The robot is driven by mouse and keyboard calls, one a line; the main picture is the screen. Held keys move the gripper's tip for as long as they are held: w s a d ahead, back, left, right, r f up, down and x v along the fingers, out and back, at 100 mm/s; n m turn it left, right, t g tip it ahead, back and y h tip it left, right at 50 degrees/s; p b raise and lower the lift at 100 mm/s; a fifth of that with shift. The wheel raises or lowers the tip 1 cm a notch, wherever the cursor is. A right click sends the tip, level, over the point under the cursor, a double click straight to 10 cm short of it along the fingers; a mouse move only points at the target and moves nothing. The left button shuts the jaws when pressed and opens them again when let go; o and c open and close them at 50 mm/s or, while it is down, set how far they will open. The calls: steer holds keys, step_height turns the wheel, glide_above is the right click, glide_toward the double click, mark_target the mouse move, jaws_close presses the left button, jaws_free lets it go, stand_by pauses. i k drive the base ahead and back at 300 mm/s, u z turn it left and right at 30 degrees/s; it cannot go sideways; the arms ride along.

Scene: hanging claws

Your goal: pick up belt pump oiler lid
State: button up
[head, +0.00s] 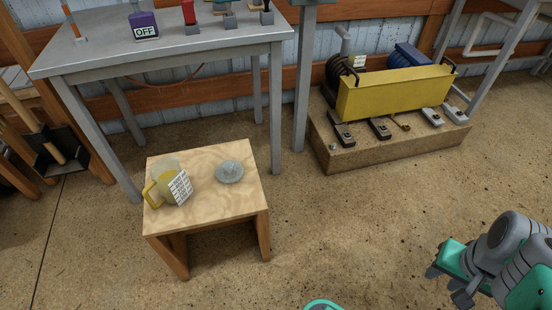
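A round grey metal lid with a small raised middle (230,172) lies flat on the right half of a small plywood-topped stool (215,205). I take it to be the oiler lid. Beside it on the left stands a jug-like container with a yellow handle (153,194), and a white printed label covers part of it. My gripper (446,285) is at the lower right, far from the stool and over the floor. Its two dark fingertips look apart with nothing visible between them.
A grey metal table (160,52) stands behind the stool, with a purple box marked OFF (144,25) on it. A yellow guard (395,92) covers machinery on a low block (365,155) at the back right. The floor between stool and gripper is clear.

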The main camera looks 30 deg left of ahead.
mark_target(229, 171)
steer(key=z, duration=0.15)
steer(key=i, duration=0.8)
steer(key=u, duration=2.75)
steer(key=i, duration=0.45)
steer(key=u, duration=0.05)
steer(key=k, duration=0.45)
steer(key=u, duration=4.65)
steer(key=k, duration=1.45)
